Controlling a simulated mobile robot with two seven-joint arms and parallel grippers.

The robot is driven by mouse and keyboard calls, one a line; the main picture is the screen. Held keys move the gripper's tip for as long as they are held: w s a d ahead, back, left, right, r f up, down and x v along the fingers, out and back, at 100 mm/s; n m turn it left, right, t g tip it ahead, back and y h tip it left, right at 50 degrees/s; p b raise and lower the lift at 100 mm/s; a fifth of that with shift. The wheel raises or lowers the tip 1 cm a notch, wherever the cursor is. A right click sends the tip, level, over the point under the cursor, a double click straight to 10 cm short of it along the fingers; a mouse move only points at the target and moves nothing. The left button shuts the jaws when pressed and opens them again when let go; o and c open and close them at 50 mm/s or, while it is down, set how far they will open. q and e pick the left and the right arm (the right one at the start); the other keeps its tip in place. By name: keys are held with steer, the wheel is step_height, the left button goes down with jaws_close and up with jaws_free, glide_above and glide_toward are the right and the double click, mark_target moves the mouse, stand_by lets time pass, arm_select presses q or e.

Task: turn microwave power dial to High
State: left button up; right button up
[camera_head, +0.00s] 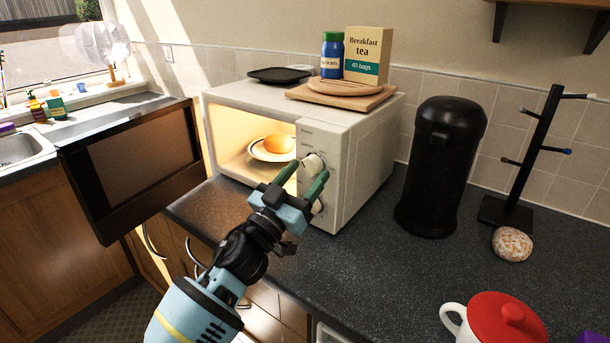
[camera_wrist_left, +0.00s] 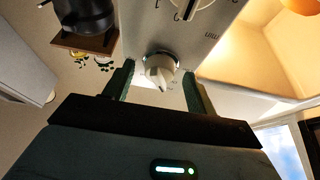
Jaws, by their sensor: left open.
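The white microwave (camera_head: 363,150) stands on the dark counter with its door (camera_head: 135,165) swung open to the left. Its front panel has two round white dials, one above the other. My left gripper (camera_head: 311,168) is open at the upper dial (camera_head: 313,163). In the left wrist view, which looks upside down, this dial (camera_wrist_left: 160,72) sits between the two green fingers, with a gap on each side. The lower dial (camera_head: 317,206) is partly hidden by a finger; it shows at the top of the left wrist view (camera_wrist_left: 190,4). My right gripper is out of view.
A plate (camera_head: 258,151) with an orange-yellow food item (camera_head: 279,143) is in the lit cavity. A tea box (camera_head: 367,55), boards and a blue jar (camera_head: 332,54) stand on top. A black canister (camera_head: 440,165), mug tree (camera_head: 528,150) and red-lidded pot (camera_head: 497,318) are to the right.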

arm_select(q)
steer(key=shift+w+d+r, duration=0.15)
steer(key=shift+w, duration=0.05)
steer(key=c, duration=1)
